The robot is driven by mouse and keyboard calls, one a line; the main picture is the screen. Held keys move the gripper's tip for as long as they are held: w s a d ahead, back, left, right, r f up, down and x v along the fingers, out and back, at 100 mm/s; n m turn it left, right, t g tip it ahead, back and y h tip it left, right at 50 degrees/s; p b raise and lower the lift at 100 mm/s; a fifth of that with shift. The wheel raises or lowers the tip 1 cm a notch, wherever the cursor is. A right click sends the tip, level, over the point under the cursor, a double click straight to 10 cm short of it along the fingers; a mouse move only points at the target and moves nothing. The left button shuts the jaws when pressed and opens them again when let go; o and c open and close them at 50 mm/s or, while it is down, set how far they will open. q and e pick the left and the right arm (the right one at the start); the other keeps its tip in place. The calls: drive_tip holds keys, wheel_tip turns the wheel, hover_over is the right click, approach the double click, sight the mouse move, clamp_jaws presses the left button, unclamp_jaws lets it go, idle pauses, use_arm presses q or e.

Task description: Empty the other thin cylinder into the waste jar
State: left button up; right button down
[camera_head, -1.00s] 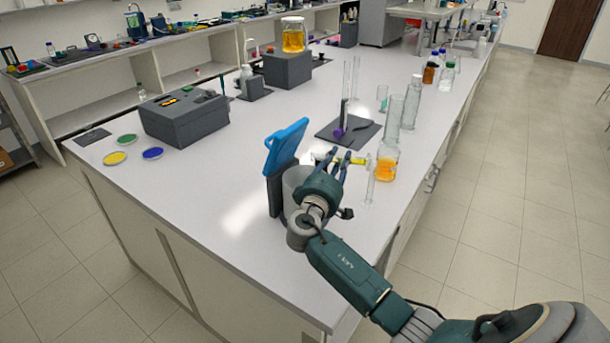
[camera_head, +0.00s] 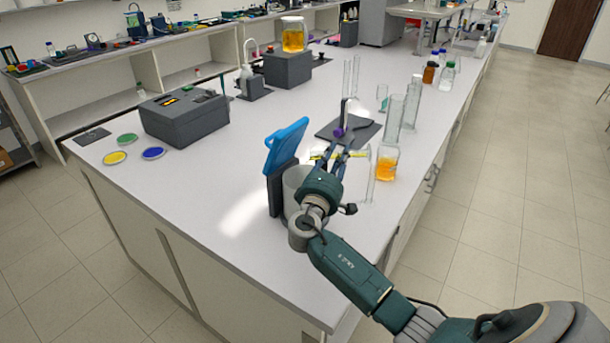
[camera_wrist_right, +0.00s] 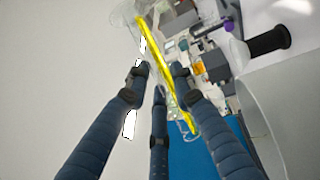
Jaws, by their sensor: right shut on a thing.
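My right gripper (camera_head: 338,155) is shut on a thin glass cylinder (camera_head: 322,155) and holds it lying nearly level above the bench. In the right wrist view, yellow liquid runs as a strip along the held cylinder (camera_wrist_right: 166,72), between the fingers (camera_wrist_right: 160,90). Another thin clear cylinder (camera_head: 371,185) stands upright just right of the gripper and looks empty. A glass jar with orange liquid (camera_head: 386,166) stands right of it; I cannot tell if it is the waste jar. Another jar of orange liquid (camera_head: 293,38) stands on a grey block farther back. My left gripper is out of view.
Tall glass cylinders (camera_head: 394,118) stand behind the near orange jar.

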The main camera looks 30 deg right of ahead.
drive_tip(key=shift+r+n, duration=0.35)
drive_tip(key=shift+n, duration=0.25)
drive_tip(key=shift+s+d+r, duration=0.1)
drive_tip(key=shift+d+r, duration=0.05)
drive_tip(key=shift+d, duration=0.05)
drive_tip(key=shift+n+t, duration=0.3)
drive_tip(key=shift+w+a+r+n+t, duration=0.1)
drive_tip(key=shift+r+n+t, duration=0.25)
drive_tip(key=shift+n, duration=0.4)
drive_tip(key=shift+w+a+r+n+t, duration=0.1)
drive_tip(key=shift+r+n+t, duration=0.15)
drive_tip(key=shift+r+n, duration=0.35)
drive_tip(key=n, duration=0.1)
drive_tip(key=a+r+n+t, duration=0.1)
drive_tip(key=n, duration=0.1)
drive_tip(key=w+n+t, duration=0.1)
drive_tip(key=n, duration=0.1)
drive_tip(key=shift+a+r+y, duration=0.25)
drive_tip(key=shift+y, duration=0.05)
drive_tip(key=shift+w+a+r+n+t, duration=0.15)
drive_tip(key=shift+n+t, duration=0.1)
drive_tip(key=shift+n, duration=0.3)
drive_tip(key=shift+a+r+n+t, duration=0.15)
drive_tip(key=shift+n+t, duration=0.1)
drive_tip(key=shift+n, duration=0.25)
drive_tip(key=shift+w+a+n+t+y, duration=0.2)
drive_tip(key=shift+a+n+t+y, duration=0.15)
drive_tip(key=shift+n, duration=0.35)
drive_tip(key=shift+d, duration=0.1)
